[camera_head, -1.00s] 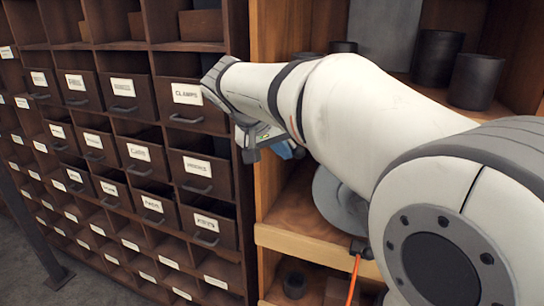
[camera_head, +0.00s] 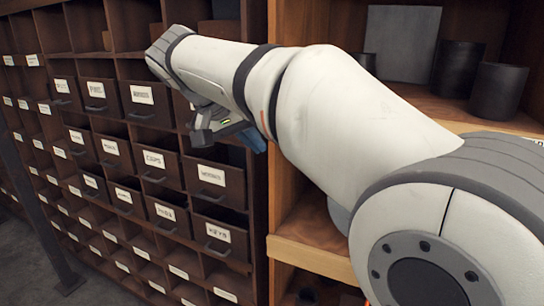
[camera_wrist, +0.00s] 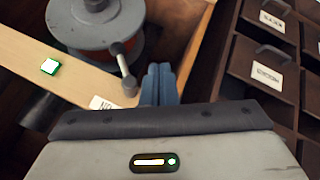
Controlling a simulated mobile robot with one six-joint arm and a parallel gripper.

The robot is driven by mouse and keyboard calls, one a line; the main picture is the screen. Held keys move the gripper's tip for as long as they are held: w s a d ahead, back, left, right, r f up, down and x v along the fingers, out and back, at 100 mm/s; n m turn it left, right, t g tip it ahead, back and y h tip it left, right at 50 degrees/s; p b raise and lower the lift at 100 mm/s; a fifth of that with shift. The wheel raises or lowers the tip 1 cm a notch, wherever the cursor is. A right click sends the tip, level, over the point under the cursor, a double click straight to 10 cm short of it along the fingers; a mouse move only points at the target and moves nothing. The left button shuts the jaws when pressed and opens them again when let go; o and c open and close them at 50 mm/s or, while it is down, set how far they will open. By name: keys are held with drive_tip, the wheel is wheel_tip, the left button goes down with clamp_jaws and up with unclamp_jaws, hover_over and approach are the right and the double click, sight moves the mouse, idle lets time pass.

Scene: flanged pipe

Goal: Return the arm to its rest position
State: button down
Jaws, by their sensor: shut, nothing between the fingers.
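My gripper shows in the wrist view (camera_wrist: 160,84) as two blue fingers shut together with nothing between them. In the head view my white and grey arm reaches across from the lower right to the upper left. My gripper (camera_head: 252,140) is partly hidden there under the arm, in front of the drawer cabinet's right side. In the wrist view a grey round flanged piece (camera_wrist: 97,22) with a handle lies beyond the fingertips on a wooden shelf, apart from them.
A dark cabinet of labelled drawers (camera_head: 160,160) fills the left. A wooden shelf unit (camera_head: 320,252) stands on the right, with dark cylinders (camera_head: 497,91) and a grey plate (camera_head: 402,42) on its upper shelf. A dark post (camera_head: 35,210) stands at the far left.

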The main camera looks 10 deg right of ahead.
drive_tip(key=s+d+f+n+y, duration=0.1)
drive_tip(key=s+d+f+y, duration=0.2)
drive_tip(key=s+f, duration=0.6)
drive_tip(key=s+d+f+n+y, duration=0.2)
drive_tip(key=s+d+f, duration=0.3)
drive_tip(key=s+f, duration=0.4)
wheel_tip(320, 180, down, 6)
drive_tip(key=shift+r+g+y, duration=0.1)
drive_tip(key=shift+g+y, duration=0.2)
drive_tip(key=shift+y, duration=0.6)
drive_tip(key=shift+s+a, duration=0.1)
